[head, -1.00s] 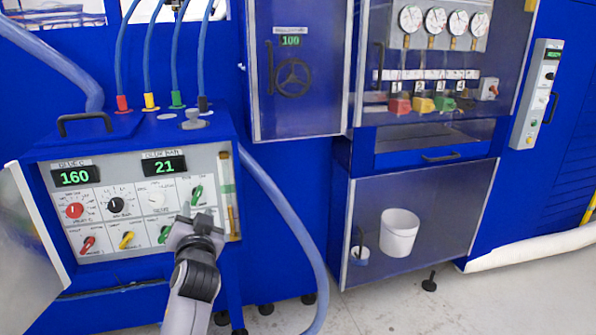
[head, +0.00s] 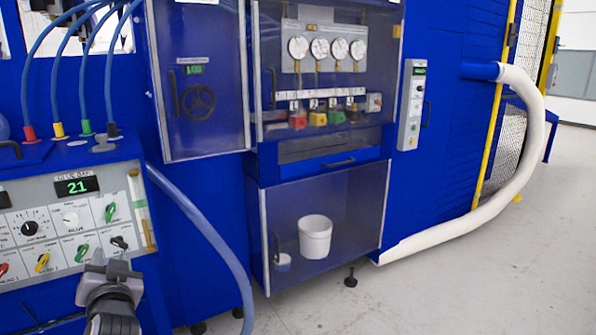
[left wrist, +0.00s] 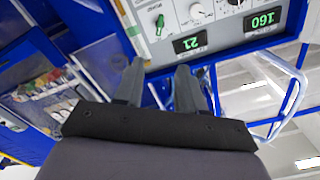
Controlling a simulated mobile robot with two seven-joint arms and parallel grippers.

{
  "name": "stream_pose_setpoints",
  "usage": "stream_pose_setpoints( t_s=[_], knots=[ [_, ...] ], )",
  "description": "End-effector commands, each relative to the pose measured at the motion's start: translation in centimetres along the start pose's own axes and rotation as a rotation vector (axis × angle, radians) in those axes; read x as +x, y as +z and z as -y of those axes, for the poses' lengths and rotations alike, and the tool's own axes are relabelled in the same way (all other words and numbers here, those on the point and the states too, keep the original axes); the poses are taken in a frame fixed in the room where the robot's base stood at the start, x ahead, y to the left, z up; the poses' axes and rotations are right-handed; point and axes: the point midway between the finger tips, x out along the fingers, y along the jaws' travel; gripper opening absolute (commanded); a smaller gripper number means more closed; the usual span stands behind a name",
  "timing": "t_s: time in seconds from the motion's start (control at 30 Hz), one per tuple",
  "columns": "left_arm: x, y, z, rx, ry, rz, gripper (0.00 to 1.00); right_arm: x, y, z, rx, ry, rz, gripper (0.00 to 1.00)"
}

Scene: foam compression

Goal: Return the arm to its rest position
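My left gripper (head: 110,268) is in front of the lower edge of the control panel (head: 20,225) at the lower left of the head view. It holds nothing that I can see. In the left wrist view its two fingers (left wrist: 161,80) stand apart with an empty gap between them. The panel, upside down there, lies beyond the fingertips, with a green knob (left wrist: 159,22) and the green "21" display (left wrist: 191,43). In the head view the green knob (head: 110,212) is above the gripper, apart from it. My right gripper is not in view.
A blue hose (head: 205,225) curves down right of the panel. A clear-fronted cabinet holds a white bucket (head: 315,238). Gauges (head: 320,48) and coloured valves sit above it. A thick white hose (head: 470,222) runs right. The floor (head: 440,290) at lower right is clear.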

Motion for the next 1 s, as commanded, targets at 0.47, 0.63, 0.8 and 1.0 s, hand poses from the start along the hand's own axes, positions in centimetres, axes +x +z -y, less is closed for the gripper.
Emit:
stream_pose_setpoints(
  t_s=[0.47,0.63,0.8,1.0],
  knots=[
    [4.5,0.0,13.5,0.352,-0.222,-0.119,0.39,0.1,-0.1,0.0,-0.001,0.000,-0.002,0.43],
    [5.4,-1.5,18.9,0.492,-0.310,-0.166,0.39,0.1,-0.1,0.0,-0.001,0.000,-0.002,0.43],
    [5.8,-3.4,23.4,0.613,-0.385,-0.206,0.39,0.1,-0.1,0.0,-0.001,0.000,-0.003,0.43],
    [4.2,3.5,14.9,0.603,-0.106,-0.188,0.39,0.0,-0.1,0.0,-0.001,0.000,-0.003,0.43]
  ],
)
